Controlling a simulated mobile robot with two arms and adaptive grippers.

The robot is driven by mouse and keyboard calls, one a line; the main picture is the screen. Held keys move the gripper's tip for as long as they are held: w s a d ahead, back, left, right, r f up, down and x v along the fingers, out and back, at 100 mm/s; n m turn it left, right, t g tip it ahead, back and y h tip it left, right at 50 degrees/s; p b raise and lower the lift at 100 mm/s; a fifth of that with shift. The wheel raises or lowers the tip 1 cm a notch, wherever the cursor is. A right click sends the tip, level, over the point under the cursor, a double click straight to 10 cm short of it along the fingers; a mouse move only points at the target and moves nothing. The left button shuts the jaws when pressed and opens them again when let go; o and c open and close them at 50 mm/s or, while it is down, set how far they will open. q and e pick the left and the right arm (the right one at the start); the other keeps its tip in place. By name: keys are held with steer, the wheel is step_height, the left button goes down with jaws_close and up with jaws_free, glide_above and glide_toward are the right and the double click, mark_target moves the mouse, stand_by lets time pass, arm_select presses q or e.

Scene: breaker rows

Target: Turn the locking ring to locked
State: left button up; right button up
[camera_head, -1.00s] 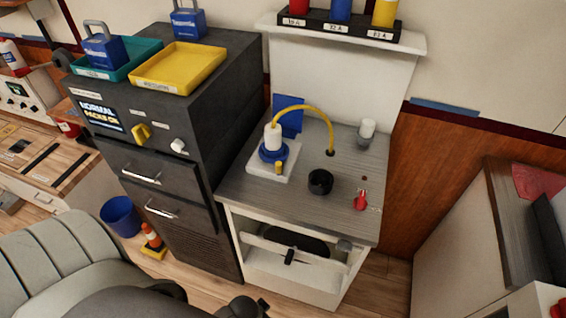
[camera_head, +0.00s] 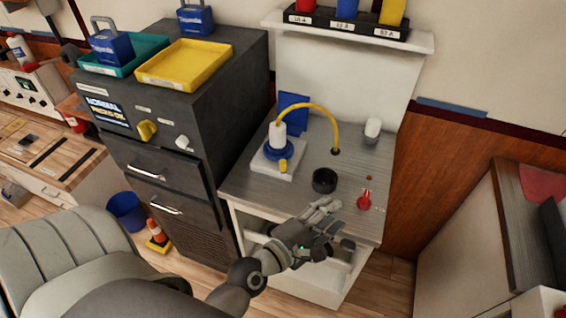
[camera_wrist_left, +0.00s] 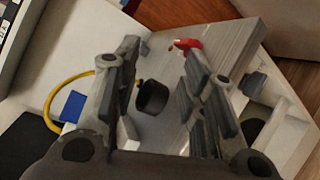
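The locking ring (camera_head: 279,153) is a blue collar with a yellow tab (camera_head: 283,166). It sits around the white plug (camera_head: 277,135) on a white base block (camera_head: 263,166) on the grey bench top. A yellow cable (camera_head: 322,107) arches from the plug to a hole in the bench. My left gripper (camera_head: 328,208) is near the bench's front edge, to the right of and in front of the ring, apart from it. In the left wrist view its fingers (camera_wrist_left: 160,85) are spread with nothing held between them. The ring is not clearly visible there. My right gripper is out of view.
A black cup (camera_head: 325,181) stands on the bench close to my left gripper; it also shows in the left wrist view (camera_wrist_left: 152,98). A red switch (camera_head: 363,202) is to its right. A blue panel (camera_head: 293,114) stands behind the plug. A dark cabinet (camera_head: 232,125) rises on the left.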

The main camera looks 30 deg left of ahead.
arm_select(q)
steer(key=w+a+n+t+y, duration=0.1)
steer(key=a+n+t+y, duration=0.1)
steer(key=a+n+y, duration=0.5)
steer(key=n+g+y, duration=0.2)
steer(key=n+y, duration=0.3)
steer(key=n, duration=0.9)
glide_toward(282, 166)
steer(key=p+x, duration=0.2)
steer(key=x, duration=0.7)
steer(key=shift+w+a, duration=0.1)
steer(key=shift+w, duration=0.25)
steer(key=shift+w+a+p, duration=0.3)
steer(key=shift+w, duration=0.3)
steer(key=shift+c, duration=0.2)
